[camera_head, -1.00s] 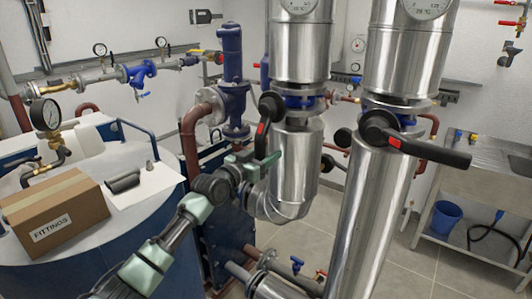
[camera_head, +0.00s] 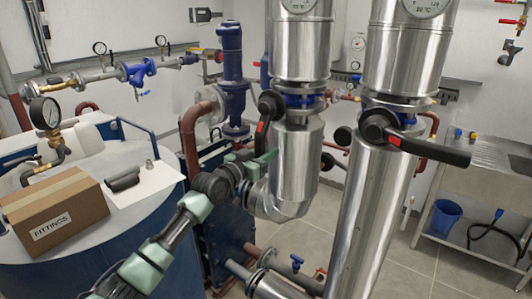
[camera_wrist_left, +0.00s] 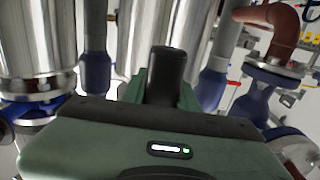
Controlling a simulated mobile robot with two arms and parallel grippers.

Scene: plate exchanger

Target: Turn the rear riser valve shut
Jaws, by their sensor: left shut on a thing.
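The rear riser (camera_head: 297,155) is the left of two shiny metal pipes in the head view, with a blue valve body between flanges. Its black lever (camera_head: 267,112) has a red mark and hangs down from its hub on the riser's left side. My left gripper (camera_head: 252,160) is at the lever's lower end, shut on it. In the left wrist view the black lever end (camera_wrist_left: 167,72) stands between the green fingers. The grip itself is partly hidden in the head view. My right gripper is not in view.
The front riser (camera_head: 372,200) stands to the right, with its own black lever (camera_head: 430,150) pointing right. A blue tank with a cardboard fittings box (camera_head: 55,210) is at the left. A steel sink bench (camera_head: 485,175) stands at the far right. Open floor lies between.

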